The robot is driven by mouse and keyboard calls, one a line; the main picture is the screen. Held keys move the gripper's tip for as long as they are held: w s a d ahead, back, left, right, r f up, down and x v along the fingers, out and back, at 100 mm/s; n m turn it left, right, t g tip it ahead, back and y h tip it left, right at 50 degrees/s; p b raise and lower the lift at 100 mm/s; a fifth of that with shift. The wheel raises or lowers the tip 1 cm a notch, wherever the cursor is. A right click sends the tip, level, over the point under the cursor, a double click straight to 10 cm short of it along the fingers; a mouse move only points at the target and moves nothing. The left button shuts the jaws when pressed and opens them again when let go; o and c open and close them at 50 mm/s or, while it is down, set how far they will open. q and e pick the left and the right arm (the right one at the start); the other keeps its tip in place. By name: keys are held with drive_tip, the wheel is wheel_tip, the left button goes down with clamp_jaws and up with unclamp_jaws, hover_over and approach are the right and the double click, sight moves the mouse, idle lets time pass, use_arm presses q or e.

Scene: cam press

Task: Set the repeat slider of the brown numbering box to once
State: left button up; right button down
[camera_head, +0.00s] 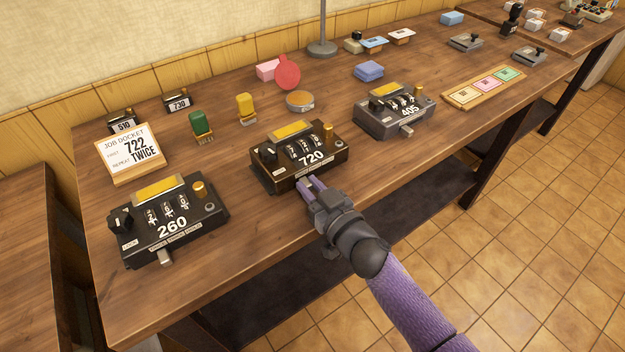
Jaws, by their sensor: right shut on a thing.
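The brown numbering box (285,155) stands in the middle of the table and shows 720. It has a yellow pad on top and a brass knob at its right. My right gripper (308,184) is at the box's front lower edge, shut on what appears to be the repeat slider. The fingers hide the slider, so I cannot read its setting. My left gripper is not in view.
A black box (172,225) showing 260 stands at left, and a grey box (395,112) showing 405 at right. The job docket (131,153) reads 722, repeat TWICE. Bare table (245,222) lies between the black and brown boxes.

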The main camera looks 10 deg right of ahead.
drive_tip(key=shift+a, duration=0.15)
drive_tip(key=c, duration=0.7)
unclamp_jaws()
drive_tip(key=shift+a, duration=0.1)
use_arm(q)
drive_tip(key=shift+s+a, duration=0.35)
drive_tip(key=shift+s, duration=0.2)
use_arm(e)
drive_tip(key=shift+o, duration=0.7)
drive_tip(key=shift+s, duration=0.1)
drive_tip(key=shift+s+d, duration=0.2)
drive_tip(key=shift+s, duration=0.15)
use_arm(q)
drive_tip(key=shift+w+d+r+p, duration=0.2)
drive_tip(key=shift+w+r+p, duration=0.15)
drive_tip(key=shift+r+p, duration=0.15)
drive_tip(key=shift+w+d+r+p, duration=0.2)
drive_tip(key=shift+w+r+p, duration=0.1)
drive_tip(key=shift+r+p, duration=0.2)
use_arm(e)
drive_tip(key=v, duration=0.9)
